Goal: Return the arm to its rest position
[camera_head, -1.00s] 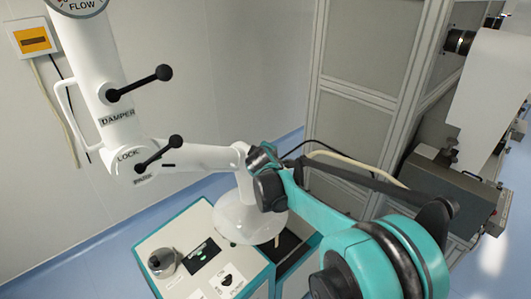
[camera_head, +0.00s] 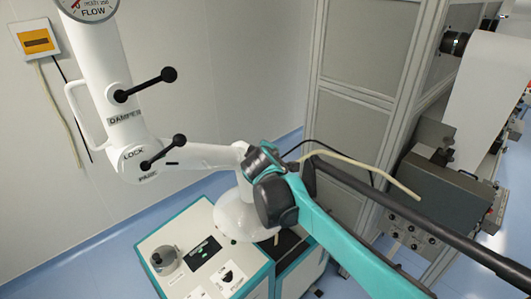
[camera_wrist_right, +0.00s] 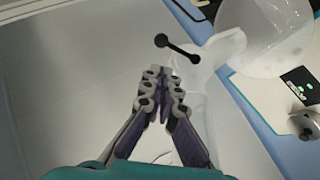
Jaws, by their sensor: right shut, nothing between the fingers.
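My right arm (camera_head: 335,237) enters the head view from the lower right. Its teal links and dark joint lie in front of a white jointed extraction arm (camera_head: 90,70). In the right wrist view my right gripper (camera_wrist_right: 161,75) is shut, with its fingers together and nothing held. The white arm appears behind the fingers there, with a black ball-ended lever (camera_wrist_right: 178,46) just beyond their tips. I cannot tell whether the fingers touch the white arm. In the head view the dark end of my right arm overlaps the white arm's end above its hood. My left gripper is not in view.
The white hood (camera_head: 236,218) hangs over a teal-edged cart (camera_head: 172,232) with a metal pot (camera_head: 164,260) on top. A grey panelled cabinet (camera_head: 370,50) and a machine box (camera_head: 440,190) stand at the right. Blue floor shows left of the cart.

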